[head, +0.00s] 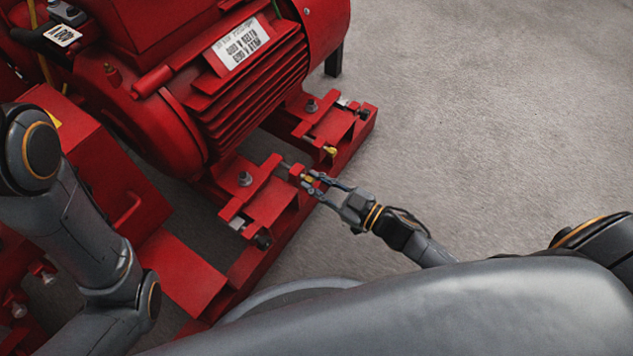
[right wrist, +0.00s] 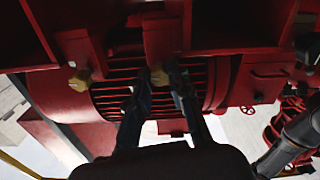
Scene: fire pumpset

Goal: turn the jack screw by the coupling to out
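A jack screw with a yellow head (head: 308,179) sits at the red foot block of the red motor (head: 235,85), on the motor's near side. My right gripper (head: 311,180) reaches it from the right, with a fingertip on either side of the head. In the right wrist view the yellow head (right wrist: 159,76) shows between the two fingertips (right wrist: 160,84). I cannot tell whether the fingers press on it. A second yellow screw head (head: 330,151) is farther along the base; it also shows in the right wrist view (right wrist: 80,81). My left gripper is out of view.
Black-headed screws (head: 262,242) (head: 364,112) stand at the outer ends of the foot blocks. A red box-shaped guard (head: 105,165) is at the left. The red base rail (head: 290,215) runs below the motor. Grey floor (head: 480,120) to the right is clear.

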